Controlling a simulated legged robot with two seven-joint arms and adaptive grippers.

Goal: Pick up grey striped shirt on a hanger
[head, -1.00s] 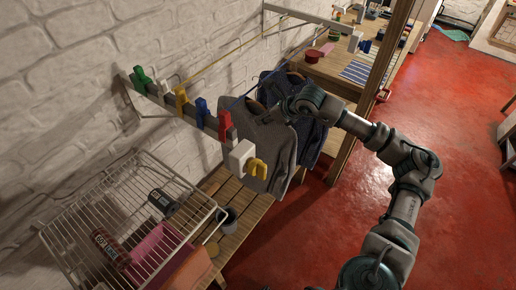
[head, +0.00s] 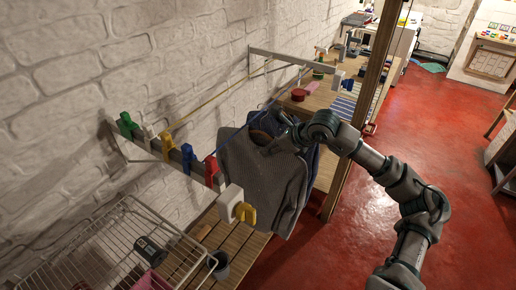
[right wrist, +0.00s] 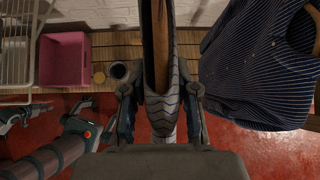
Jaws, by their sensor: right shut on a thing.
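The grey striped shirt (head: 262,178) hangs at the front of the clothes in the head view. My right gripper (head: 284,138) is at its neck. In the right wrist view, my right gripper (right wrist: 160,112) is shut on the grey shirt (right wrist: 165,122), around its collar and the brown wooden hanger (right wrist: 160,45). A dark blue striped shirt (right wrist: 255,75) hangs to the right there, apart from the gripper. In the head view this blue shirt is mostly hidden behind the grey one. My left gripper (right wrist: 22,115) shows partly at the left edge of the wrist view; its jaw state is unclear.
A wall rail with coloured pegs (head: 188,158) and a white-yellow clip (head: 236,206) is left of the shirt. A wire rack (head: 85,250) stands lower left, beside a slatted wooden bench (head: 240,236). A wooden post (head: 345,180) stands close by my right arm. Red floor lies clear at right.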

